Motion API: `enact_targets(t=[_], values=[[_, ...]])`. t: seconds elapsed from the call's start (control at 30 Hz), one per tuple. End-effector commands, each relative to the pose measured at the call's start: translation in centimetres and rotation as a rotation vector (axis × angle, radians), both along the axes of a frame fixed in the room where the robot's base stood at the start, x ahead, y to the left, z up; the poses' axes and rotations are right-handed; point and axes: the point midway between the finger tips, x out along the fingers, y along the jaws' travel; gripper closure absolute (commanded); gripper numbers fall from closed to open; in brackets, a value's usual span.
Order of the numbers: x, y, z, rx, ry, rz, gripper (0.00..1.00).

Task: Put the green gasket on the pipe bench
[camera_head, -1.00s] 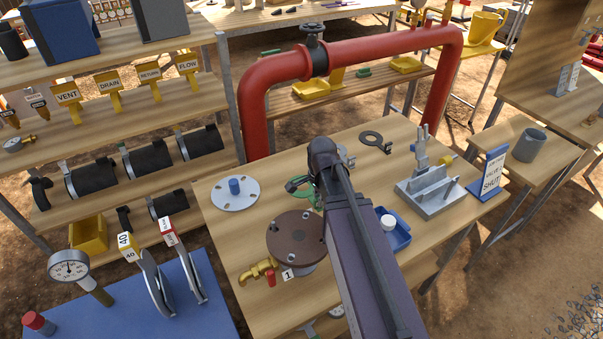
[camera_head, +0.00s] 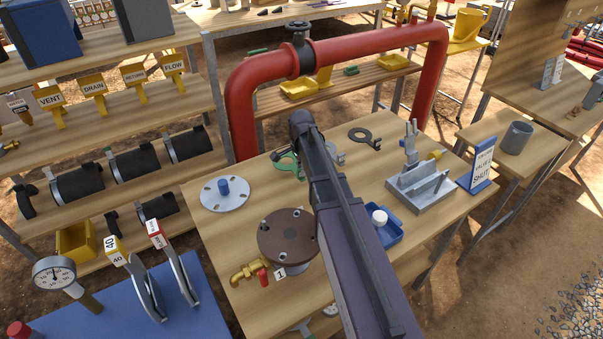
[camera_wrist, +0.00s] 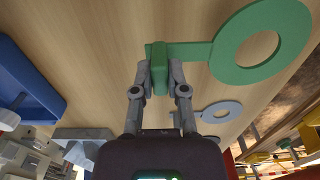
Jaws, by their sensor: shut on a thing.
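The green gasket (camera_wrist: 225,45) is a flat ring with a tab and a small green grip block. It shows in the wrist view at the upper right. My gripper (camera_wrist: 160,70) is shut on the grip block, one finger on each side, and the ring sticks out to the right. In the head view the gasket (camera_head: 287,164) shows partly behind my arm, over the back of the wooden bench (camera_head: 262,178); my fingers are hidden there. The exact height of the gasket above the wood cannot be told.
A red pipe (camera_head: 375,48) with a valve arches behind the bench. A brown flange (camera_head: 289,236), white disc (camera_head: 238,200), black gasket (camera_head: 359,133), blue tray (camera_head: 389,239) and grey fixture (camera_head: 420,192) stand around my arm. A grey gasket (camera_wrist: 220,112) shows in the wrist view.

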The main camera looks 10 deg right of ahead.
Motion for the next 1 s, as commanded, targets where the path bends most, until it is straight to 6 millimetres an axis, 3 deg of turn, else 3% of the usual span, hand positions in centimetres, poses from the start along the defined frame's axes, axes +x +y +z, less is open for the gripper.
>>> enact_targets(t=[0.1, 0.57, 0.73, 1.0], values=[[1.3, -0.1, -0.1, 0.0, 0.0, 0.0, 1.0], [1.6, -0.1, -0.1, 0.0, 0.0, 0.001, 1.0], [3.0, -0.1, -0.3, 0.0, 0.0, 0.001, 1.0], [2.7, -0.1, -2.9, 0.0, 0.0, 0.001, 1.0]])
